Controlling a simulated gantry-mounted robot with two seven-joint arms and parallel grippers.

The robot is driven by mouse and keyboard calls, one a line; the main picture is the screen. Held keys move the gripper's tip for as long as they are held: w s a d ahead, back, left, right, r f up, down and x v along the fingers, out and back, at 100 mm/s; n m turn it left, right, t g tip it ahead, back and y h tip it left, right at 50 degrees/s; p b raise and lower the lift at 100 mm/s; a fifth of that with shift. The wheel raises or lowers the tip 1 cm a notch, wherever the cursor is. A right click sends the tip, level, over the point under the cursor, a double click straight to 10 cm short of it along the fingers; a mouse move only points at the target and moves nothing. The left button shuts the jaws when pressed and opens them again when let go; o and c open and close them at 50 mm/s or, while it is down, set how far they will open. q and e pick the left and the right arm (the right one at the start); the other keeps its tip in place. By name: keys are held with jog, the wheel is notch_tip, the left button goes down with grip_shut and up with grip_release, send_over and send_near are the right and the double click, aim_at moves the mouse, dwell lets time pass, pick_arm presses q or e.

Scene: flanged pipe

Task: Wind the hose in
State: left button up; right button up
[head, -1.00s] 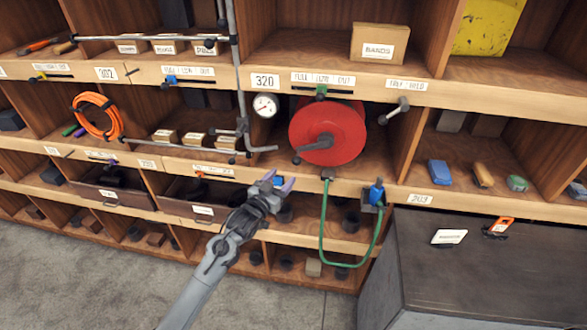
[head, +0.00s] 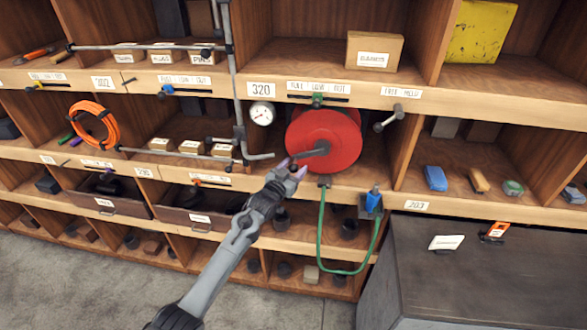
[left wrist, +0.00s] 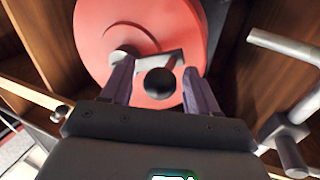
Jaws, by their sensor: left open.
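A red hose reel (head: 335,137) sits in the middle shelf bay; a grey crank (head: 318,150) is on its front face. A green hose (head: 320,245) hangs from below the reel in a loop and rises to a blue-topped fitting (head: 374,199) at the right. My left gripper (head: 292,170) is at the crank's outer end. In the left wrist view the open fingers (left wrist: 159,90) stand on either side of the crank's dark round knob (left wrist: 160,83), with the red reel (left wrist: 90,30) behind. My right gripper is not in view.
A grey pipe (head: 258,157) ends just left of the reel. A round gauge (head: 262,114) and a grey lever (head: 389,118) flank the reel. A dark chest (head: 480,280) stands at the lower right. Grey floor is clear at the lower left.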

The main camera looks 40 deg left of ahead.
pick_arm(q)
grip_shut()
dwell(0.4)
jog(key=shift+r, duration=0.15)
